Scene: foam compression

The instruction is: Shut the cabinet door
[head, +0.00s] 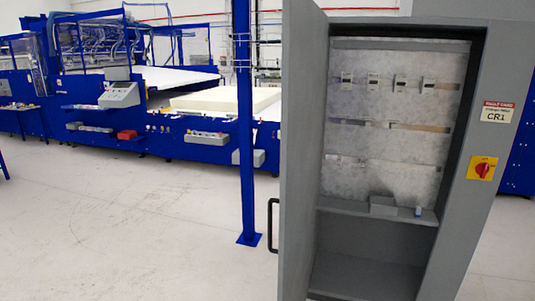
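The grey cabinet (488,150) stands at the right of the head view. Its door (301,150) is open, hinged on the left side and swung out toward me, so I see it at a steep angle. A black handle (271,225) sticks out from the door's left face. Inside, a light back panel (385,180) carries rows of small devices on rails. A shelf (345,207) below it holds a small grey box (383,206) and a small pale blue item (418,211). The cabinet's top and bottom are cut off by the frame. My gripper is not in view.
A blue post (245,130) with a foot plate stands left of the door. A long blue machine (205,140) with a cream foam block (225,99) runs along the back. A red and yellow switch (481,169) is on the cabinet's right frame. The pale floor (120,220) at the left is clear.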

